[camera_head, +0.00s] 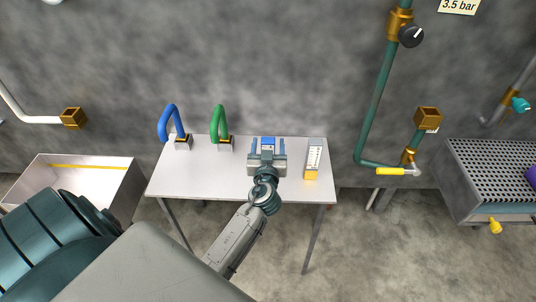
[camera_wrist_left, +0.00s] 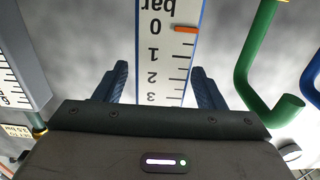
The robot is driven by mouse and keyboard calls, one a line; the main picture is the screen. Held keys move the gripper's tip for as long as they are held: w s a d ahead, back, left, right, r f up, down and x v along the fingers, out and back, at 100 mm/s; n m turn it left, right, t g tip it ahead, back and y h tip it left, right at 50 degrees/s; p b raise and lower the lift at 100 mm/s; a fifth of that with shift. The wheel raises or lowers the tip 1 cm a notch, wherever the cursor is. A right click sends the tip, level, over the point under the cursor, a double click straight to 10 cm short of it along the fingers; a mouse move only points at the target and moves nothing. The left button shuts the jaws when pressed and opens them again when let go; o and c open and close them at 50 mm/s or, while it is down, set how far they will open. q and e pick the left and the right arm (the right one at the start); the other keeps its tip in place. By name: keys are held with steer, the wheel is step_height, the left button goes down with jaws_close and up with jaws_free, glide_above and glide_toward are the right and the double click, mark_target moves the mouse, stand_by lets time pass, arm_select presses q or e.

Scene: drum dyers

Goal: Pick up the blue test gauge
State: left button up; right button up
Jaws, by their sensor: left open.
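The blue test gauge (camera_head: 268,140) stands upright on the white table, mostly hidden behind my left gripper (camera_head: 268,152) in the head view. In the left wrist view the gauge (camera_wrist_left: 166,50) shows as a white scale plate with blue edges, upside-down figures and an orange marker near 0. My left gripper (camera_wrist_left: 160,82) is open, one finger on each side of the gauge in that view. Gaps show between the fingers and the plate; whether the gauge is fully between them I cannot tell. My right gripper is not in view.
A yellow-based gauge (camera_head: 313,158) stands close on the right of the white table (camera_head: 200,185). A green hose (camera_head: 218,122) and a blue hose (camera_head: 168,121) stand on the left. A green wall pipe (camera_head: 376,105) with a yellow-handled valve (camera_head: 391,171) is further right.

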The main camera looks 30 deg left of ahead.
arm_select(q)
steer(key=shift+w+a+f, duration=0.1)
steer(key=shift+w+a, duration=0.25)
steer(key=shift+w, duration=0.2)
steer(key=c, duration=1)
steer(key=shift+c, duration=0.2)
